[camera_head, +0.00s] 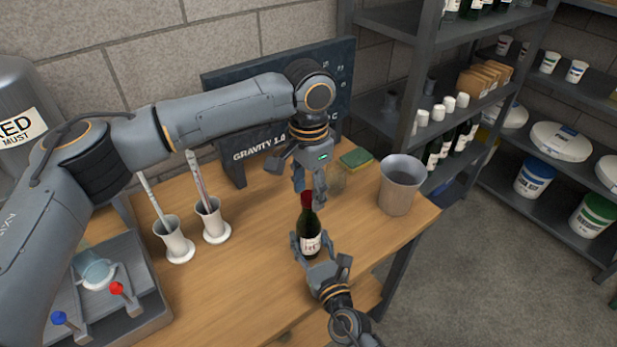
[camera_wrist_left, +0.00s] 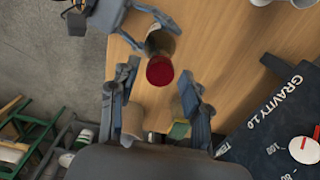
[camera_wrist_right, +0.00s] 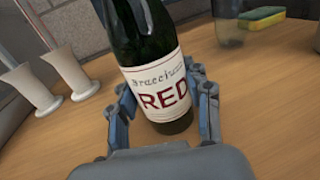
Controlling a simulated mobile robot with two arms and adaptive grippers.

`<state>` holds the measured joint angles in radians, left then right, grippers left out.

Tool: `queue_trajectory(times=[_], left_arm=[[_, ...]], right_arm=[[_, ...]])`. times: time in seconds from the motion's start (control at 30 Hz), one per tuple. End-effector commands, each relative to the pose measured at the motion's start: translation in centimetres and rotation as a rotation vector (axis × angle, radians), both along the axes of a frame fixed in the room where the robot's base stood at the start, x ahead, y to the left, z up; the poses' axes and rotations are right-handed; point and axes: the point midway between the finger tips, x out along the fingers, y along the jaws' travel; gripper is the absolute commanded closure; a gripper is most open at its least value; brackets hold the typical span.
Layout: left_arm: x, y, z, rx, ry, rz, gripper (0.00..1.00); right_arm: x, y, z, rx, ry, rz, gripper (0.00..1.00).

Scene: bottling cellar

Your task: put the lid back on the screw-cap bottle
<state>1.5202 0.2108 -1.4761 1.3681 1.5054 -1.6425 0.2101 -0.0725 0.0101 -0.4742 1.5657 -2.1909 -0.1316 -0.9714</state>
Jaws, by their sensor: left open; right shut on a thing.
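The dark green screw-cap bottle (camera_head: 311,238) stands upright on the wooden table, with a white label reading RED in the right wrist view (camera_wrist_right: 158,82). A red lid (camera_head: 307,198) shows at the top of its neck; whether it is screwed tight I cannot tell. My right gripper (camera_head: 311,247) is shut on the bottle's lower body. My left gripper (camera_head: 309,190) points down over the bottle's top, open. In the left wrist view the red lid (camera_wrist_left: 159,71) shows between and just beyond the spread fingertips, apart from both. No separate loose lid shows.
A grey bucket (camera_head: 399,185) stands right of the bottle, near the table edge. A glass (camera_head: 338,180) and a green-yellow sponge (camera_head: 356,159) are behind. Two white cylinders (camera_head: 173,241) (camera_head: 211,222) stand left.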

Motion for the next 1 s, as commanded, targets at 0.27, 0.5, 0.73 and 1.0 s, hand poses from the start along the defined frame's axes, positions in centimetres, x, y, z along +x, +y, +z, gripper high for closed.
queue_trajectory(times=[0.27, 0.5, 0.73, 1.0], left_arm=[[0.00, 0.02, -0.18, 0.000, 0.000, 0.000, 0.52], [0.00, 0.02, -0.17, 0.000, 0.000, 0.000, 0.97], [0.01, 0.02, -0.16, 0.000, 0.000, -0.004, 1.00], [0.01, 0.02, -0.16, 0.000, 0.000, -0.004, 0.45]], right_arm=[[-0.01, 0.00, -0.03, 0.000, 0.001, 0.000, 1.00], [-0.01, 0.00, -0.03, 0.000, 0.001, 0.000, 1.00], [-0.01, 0.00, -0.03, 0.000, 0.001, 0.000, 1.00], [-0.01, 0.00, -0.03, 0.000, 0.000, 0.000, 1.00]])
